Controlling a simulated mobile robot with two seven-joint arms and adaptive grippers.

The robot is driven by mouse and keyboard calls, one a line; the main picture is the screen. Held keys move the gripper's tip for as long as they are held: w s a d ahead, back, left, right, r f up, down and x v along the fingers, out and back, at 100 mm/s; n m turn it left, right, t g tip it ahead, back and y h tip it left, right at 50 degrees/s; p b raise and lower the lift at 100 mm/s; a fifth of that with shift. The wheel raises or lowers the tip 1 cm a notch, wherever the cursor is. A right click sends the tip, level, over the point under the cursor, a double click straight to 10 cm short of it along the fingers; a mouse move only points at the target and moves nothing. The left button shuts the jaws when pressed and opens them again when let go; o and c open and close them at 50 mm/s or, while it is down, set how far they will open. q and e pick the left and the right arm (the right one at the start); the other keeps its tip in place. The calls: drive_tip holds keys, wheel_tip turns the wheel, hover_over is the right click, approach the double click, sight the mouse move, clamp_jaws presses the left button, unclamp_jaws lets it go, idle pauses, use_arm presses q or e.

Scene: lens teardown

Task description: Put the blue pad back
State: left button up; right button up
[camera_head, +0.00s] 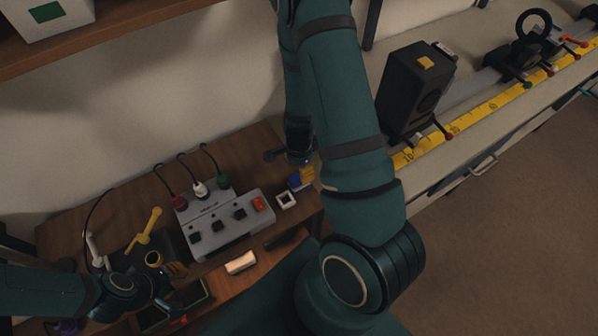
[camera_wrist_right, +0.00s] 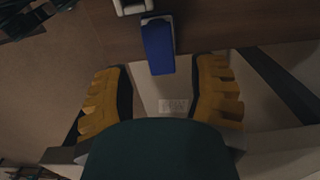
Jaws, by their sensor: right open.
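The blue pad (camera_head: 294,182) is at the right end of the wooden bench, beside a small white square frame (camera_head: 286,200). In the right wrist view the pad (camera_wrist_right: 158,46) is a flat blue rectangle, with the white frame (camera_wrist_right: 132,6) just beyond its far end. My right gripper (camera_head: 304,177) is at the pad in the head view. In the wrist view its yellow fingers (camera_wrist_right: 165,68) are spread wide, with the pad's near end between and just ahead of them. My left gripper (camera_head: 174,268) is low over the bench at the left, its finger opening unclear.
A grey control box (camera_head: 225,222) with cables, black buttons and a red switch stands left of the pad. A white block (camera_head: 240,262) lies in front of it. A yellow-handled tool (camera_head: 146,232) is near my left gripper. A rail with a yellow ruler (camera_head: 470,116) runs at right.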

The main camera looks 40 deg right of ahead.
sight(299, 177)
use_arm(q)
drive_tip(key=shift+w+r+p, duration=0.25)
drive_tip(key=shift+r+p, duration=0.55)
drive_tip(key=shift+r, duration=0.25)
use_arm(e)
wheel_tip(299, 177, up, 5)
drive_tip(key=shift+r, duration=0.1)
drive_tip(key=a+f+n+y, duration=0.1)
drive_tip(key=a+n, duration=0.5)
drive_tip(key=a, duration=0.2)
drive_tip(key=s+a+f+n+t+y, duration=0.1)
drive_tip(key=a+n, duration=0.5)
drive_tip(key=a, duration=0.1)
drive_tip(key=s+a+f+n+y, duration=0.1)
drive_tip(key=a+n, duration=0.5)
drive_tip(key=a, duration=0.2)
drive_tip(key=shift+a+n+t+y, duration=0.3)
drive_tip(key=shift+n, duration=0.1)
drive_tip(key=shift+s, duration=0.1)
